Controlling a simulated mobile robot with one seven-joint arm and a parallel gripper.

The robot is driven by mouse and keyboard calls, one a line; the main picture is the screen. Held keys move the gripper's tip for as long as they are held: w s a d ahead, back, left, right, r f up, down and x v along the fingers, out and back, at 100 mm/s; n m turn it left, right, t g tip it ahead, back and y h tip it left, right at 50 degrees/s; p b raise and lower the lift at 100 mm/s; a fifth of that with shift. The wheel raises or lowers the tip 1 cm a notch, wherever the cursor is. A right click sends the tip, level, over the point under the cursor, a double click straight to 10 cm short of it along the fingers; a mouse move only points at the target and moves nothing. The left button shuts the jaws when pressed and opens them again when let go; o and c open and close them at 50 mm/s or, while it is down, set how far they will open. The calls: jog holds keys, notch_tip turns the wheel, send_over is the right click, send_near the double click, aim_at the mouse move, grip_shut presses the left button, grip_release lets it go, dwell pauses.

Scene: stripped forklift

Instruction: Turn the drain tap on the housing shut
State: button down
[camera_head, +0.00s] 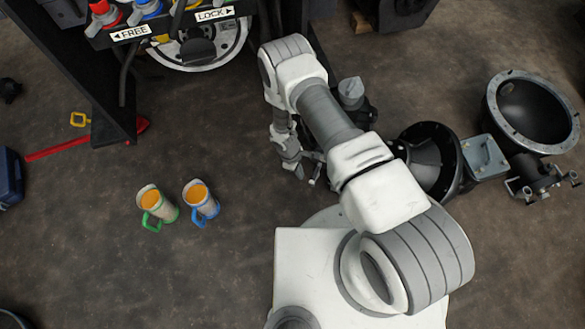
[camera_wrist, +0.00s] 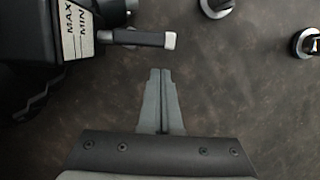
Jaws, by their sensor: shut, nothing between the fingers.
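The black housing (camera_wrist: 40,60) fills the upper left of the wrist view, with a pale MAX/MIN strip on its side. A tap lever (camera_wrist: 140,39), dark with a pale square end, sticks out to the right from a metal fitting on the housing. My gripper (camera_wrist: 161,72) is shut and empty.
A black bell-shaped casing (camera_head: 430,150) and a flanged black part (camera_head: 535,110) lie at right. A FREE/LOCK panel (camera_head: 165,25) is at upper left.

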jog(key=shift+s+d, duration=0.35)
jog(key=shift+d, duration=0.5)
